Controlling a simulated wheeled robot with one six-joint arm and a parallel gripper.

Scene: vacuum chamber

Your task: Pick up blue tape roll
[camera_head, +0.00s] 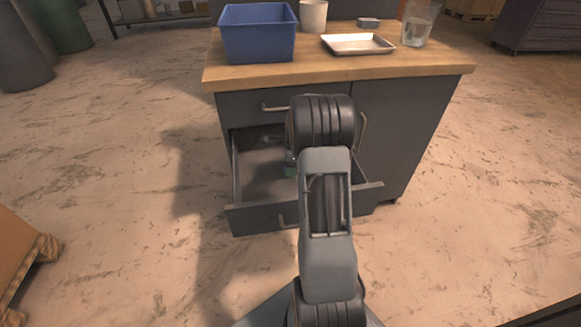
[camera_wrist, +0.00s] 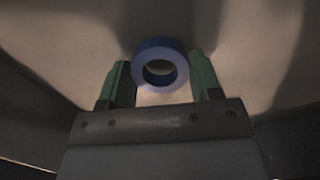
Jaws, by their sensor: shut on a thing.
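The blue tape roll (camera_wrist: 160,51) shows in the wrist view as a ring facing the camera, between the two green fingers. My gripper (camera_wrist: 159,64) is shut on it, one finger at each side. In the head view my arm reaches down over the open drawer (camera_head: 262,217) of the grey cabinet. The tape roll is hidden by my arm in that view. How far the roll is from the drawer floor is hard to tell.
The cabinet's wooden top (camera_head: 300,73) carries a blue bin (camera_head: 258,42), a white cup (camera_head: 313,15), a metal tray (camera_head: 358,44), a small grey-blue box (camera_head: 368,22) and a glass (camera_head: 417,24). Drawer walls surround my gripper.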

